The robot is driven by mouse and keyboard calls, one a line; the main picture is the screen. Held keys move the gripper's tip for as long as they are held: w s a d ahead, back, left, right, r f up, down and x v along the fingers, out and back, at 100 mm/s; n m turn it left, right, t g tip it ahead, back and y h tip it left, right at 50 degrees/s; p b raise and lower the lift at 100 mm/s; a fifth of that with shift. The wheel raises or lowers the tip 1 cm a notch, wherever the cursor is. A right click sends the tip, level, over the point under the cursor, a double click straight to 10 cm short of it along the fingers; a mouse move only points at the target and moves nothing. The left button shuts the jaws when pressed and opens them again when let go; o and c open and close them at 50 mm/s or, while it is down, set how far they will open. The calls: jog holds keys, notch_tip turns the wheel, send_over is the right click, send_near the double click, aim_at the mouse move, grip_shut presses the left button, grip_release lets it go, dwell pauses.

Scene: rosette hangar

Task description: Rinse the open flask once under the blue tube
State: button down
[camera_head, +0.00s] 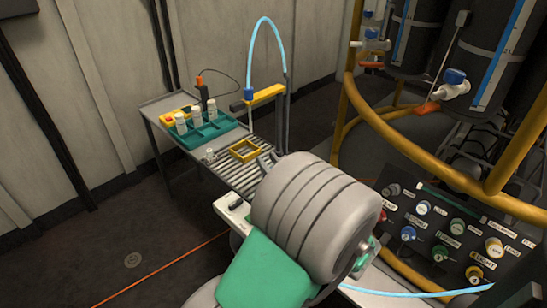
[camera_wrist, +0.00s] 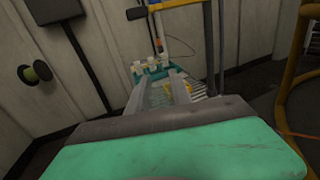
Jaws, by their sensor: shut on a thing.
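The light-blue tube (camera_head: 265,24) arches from a post to a blue fitting (camera_head: 249,93) at a yellow bracket (camera_head: 266,94), over the far part of a grey slatted table (camera_head: 222,173). My gripper (camera_wrist: 159,82) is shut on a clear, pale thing (camera_wrist: 160,95), apparently the open flask; its outline and mouth are too dim to make out. In the head view my arm hides the held thing, and only part of the fingers (camera_head: 268,161) shows, near the table's front right. The gripper is apart from the tube, on its near side.
A teal rack (camera_head: 208,132) with several white bottles (camera_head: 181,123) stands at the table's left, by a yellow-and-red item (camera_head: 170,117). A yellow square frame (camera_head: 244,150) and a small clear piece (camera_head: 210,154) lie before it. A labelled panel (camera_head: 445,235) and yellow railing (camera_head: 400,140) stand at right.

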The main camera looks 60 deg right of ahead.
jog(key=shift+w+a, duration=0.15)
jog(key=shift+a, duration=0.65)
jog(key=w+a+b, duration=0.1)
jog(key=a, duration=0.5)
jog(key=shift+w+a, duration=0.2)
jog(key=shift+w, duration=0.05)
